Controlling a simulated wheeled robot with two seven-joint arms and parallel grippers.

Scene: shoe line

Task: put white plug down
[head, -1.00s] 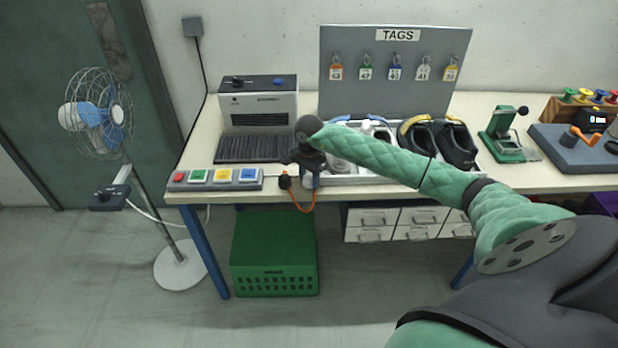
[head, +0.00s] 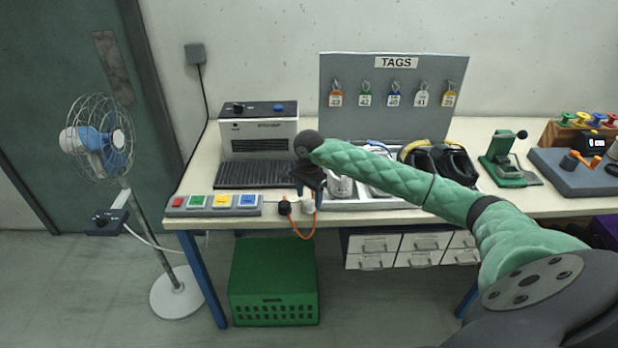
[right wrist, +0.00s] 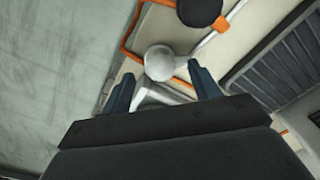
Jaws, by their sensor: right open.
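The white plug (head: 308,204) is at the front edge of the workbench, just below my right gripper (head: 309,186). An orange cable (head: 299,232) hangs in a loop below the edge between it and a black plug (head: 284,207) on its left. In the right wrist view the white plug (right wrist: 159,62) shows as a rounded white head between and beyond the fingertips of my right gripper (right wrist: 160,82). The fingers are spread, with gaps beside the plug. The black plug (right wrist: 199,10) is beyond it. My left gripper is not in view.
A button box (head: 213,205) is left of the plugs, with a grey heater-like machine (head: 258,135) behind. A white tray (head: 375,203) with shoes is to the right. A green crate (head: 273,283) stands under the bench. A fan (head: 100,140) stands left.

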